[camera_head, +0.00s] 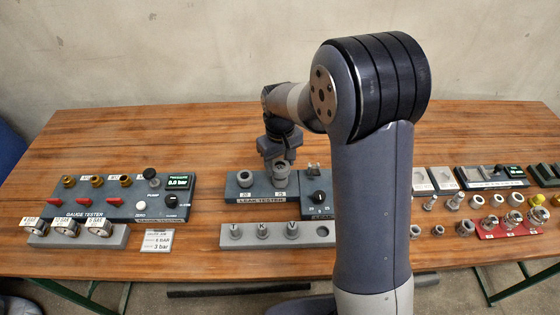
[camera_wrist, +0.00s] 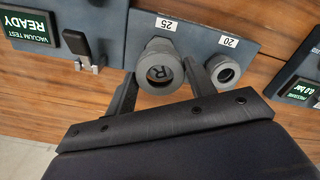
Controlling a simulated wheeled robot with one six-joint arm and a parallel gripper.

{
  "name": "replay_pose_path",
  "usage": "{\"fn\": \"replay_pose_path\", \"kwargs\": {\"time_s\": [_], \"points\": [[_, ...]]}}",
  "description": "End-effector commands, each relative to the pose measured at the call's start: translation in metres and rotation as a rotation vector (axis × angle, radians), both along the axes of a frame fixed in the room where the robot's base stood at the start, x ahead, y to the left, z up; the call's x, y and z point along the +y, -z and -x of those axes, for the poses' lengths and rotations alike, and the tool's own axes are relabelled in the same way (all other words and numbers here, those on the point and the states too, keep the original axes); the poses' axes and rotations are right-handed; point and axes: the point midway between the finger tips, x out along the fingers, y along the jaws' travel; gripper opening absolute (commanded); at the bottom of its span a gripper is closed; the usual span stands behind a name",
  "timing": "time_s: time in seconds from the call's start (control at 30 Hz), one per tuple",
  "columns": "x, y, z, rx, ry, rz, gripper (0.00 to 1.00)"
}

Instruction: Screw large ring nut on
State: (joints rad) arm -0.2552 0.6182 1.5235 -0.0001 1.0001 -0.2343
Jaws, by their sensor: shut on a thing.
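The large ring nut (camera_wrist: 145,81) is a dark grey ring around a face marked R, on the port labelled 25 of the leak tester (camera_head: 236,197). My gripper (camera_wrist: 158,73) is shut on this ring nut, one finger on each side. In the head view my gripper (camera_head: 279,168) points down over the tester, and its fingers partly hide the port. A smaller ring (camera_wrist: 226,71) sits apart on the port labelled 20. I cannot tell how far the large nut is threaded.
A grey rack (camera_head: 277,241) before the tester holds pieces marked T, K and V, with an empty recess at its right end. The gauge tester (camera_head: 120,207) stands left. Several fittings and a red tray (camera_head: 487,236) lie right. My arm hides the middle right.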

Motion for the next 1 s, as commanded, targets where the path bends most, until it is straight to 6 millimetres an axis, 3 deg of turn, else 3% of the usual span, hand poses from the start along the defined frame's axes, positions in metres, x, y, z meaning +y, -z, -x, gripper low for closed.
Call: {"fn": "replay_pose_path", "kwargs": {"time_s": [1.0], "points": [[0.0, 0.012, 0.0001, 0.001, 0.0, 0.0, 0.28]]}}
